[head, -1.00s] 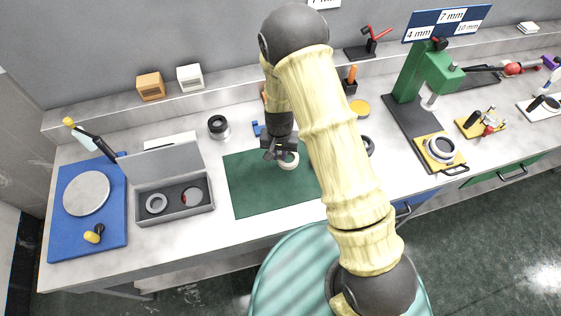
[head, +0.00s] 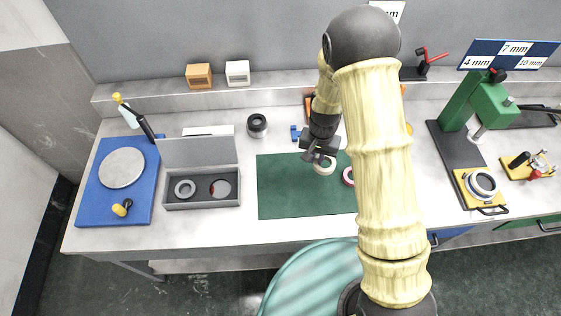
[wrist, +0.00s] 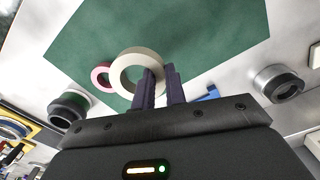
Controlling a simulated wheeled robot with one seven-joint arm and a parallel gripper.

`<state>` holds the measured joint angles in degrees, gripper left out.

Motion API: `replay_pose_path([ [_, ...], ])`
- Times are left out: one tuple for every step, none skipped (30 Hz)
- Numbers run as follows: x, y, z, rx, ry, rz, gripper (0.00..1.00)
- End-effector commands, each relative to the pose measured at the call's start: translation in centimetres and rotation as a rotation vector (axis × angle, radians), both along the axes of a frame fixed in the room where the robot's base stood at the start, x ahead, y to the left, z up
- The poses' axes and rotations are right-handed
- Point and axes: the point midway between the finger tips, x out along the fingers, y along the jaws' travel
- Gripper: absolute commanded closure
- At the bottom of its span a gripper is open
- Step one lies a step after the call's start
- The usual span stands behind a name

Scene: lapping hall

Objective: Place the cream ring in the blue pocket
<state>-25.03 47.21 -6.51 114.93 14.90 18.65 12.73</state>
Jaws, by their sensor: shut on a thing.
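The cream ring (head: 326,168) is at my gripper (head: 318,160), over the green mat in the head view. In the wrist view, the fingers of my gripper (wrist: 160,86) are shut on the wall of the cream ring (wrist: 127,66), one finger inside its hole. I cannot tell whether the ring touches the mat. An open grey case (head: 202,203) stands left of the mat. I cannot make out a blue pocket.
A pink ring (head: 348,177) lies on the green mat (head: 285,200), close to the cream ring. A black-and-silver cylinder (head: 257,126) stands behind the mat. A blue board (head: 95,205) with a round plate lies at the far left. A green press (head: 470,115) stands at the right.

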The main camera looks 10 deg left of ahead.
Motion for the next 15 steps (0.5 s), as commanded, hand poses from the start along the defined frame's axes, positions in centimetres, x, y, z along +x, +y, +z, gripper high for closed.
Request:
replay_pose_path([
  [0.3,-0.9,-0.3,-0.002,0.001,0.000,1.00],
  [0.4,-1.5,-0.6,-0.003,0.000,0.003,1.00],
  [0.7,-2.5,-1.0,-0.004,0.001,0.008,1.00],
  [0.8,-3.4,-1.3,-0.005,0.003,0.011,1.00],
  [1.0,-4.3,-1.6,-0.006,0.004,0.018,1.00],
  [1.3,-5.6,-2.1,-0.007,0.003,0.026,1.00],
  [1.4,-6.6,-2.5,-0.007,0.004,0.032,1.00],
  [1.5,-7.7,-2.9,-0.007,0.005,0.040,1.00],
  [1.7,-9.0,-3.5,-0.006,0.004,0.051,1.00],
  [1.7,-10.0,-3.8,-0.006,0.004,0.057,1.00],
  [1.7,-11.0,-4.2,-0.005,0.005,0.063,1.00],
  [1.8,-12.1,-4.6,-0.004,0.004,0.074,1.00],
  [1.7,-12.8,-4.9,-0.003,0.002,0.082,1.00],
  [1.7,-13.4,-5.2,-0.001,0.003,0.086,1.00],
  [1.7,-14.1,-5.5,0.000,0.003,0.095,1.00],
])
